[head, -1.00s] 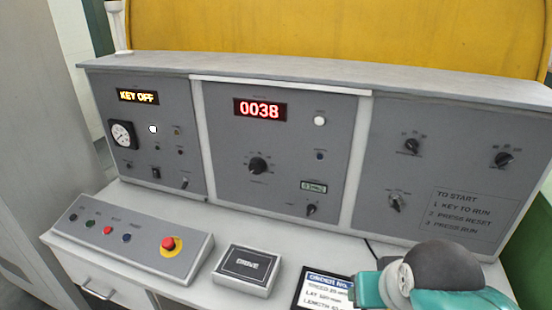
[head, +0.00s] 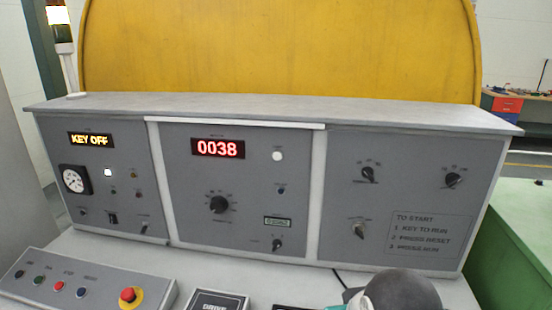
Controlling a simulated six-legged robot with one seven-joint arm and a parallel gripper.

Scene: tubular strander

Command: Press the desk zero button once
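A control desk (head: 237,257) stands ahead, with three grey upright panels. The middle panel (head: 187,185) has a red counter display (head: 218,148) reading 0038. To its right is a round white button (head: 277,156), and below that a small dark blue button (head: 281,190). Their labels are too small to read, so I cannot tell which is the zero button. Part of my arm, rounded and dark grey with teal, shows at the bottom right, in front of the desk. My gripper is not in view.
The left panel shows KEY OFF (head: 91,140) and a gauge (head: 73,181). A sloped box (head: 75,287) at lower left carries several buttons and a red emergency stop (head: 128,294). A DRIVE box (head: 217,302) is cut off below. A yellow cover (head: 270,50) rises behind.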

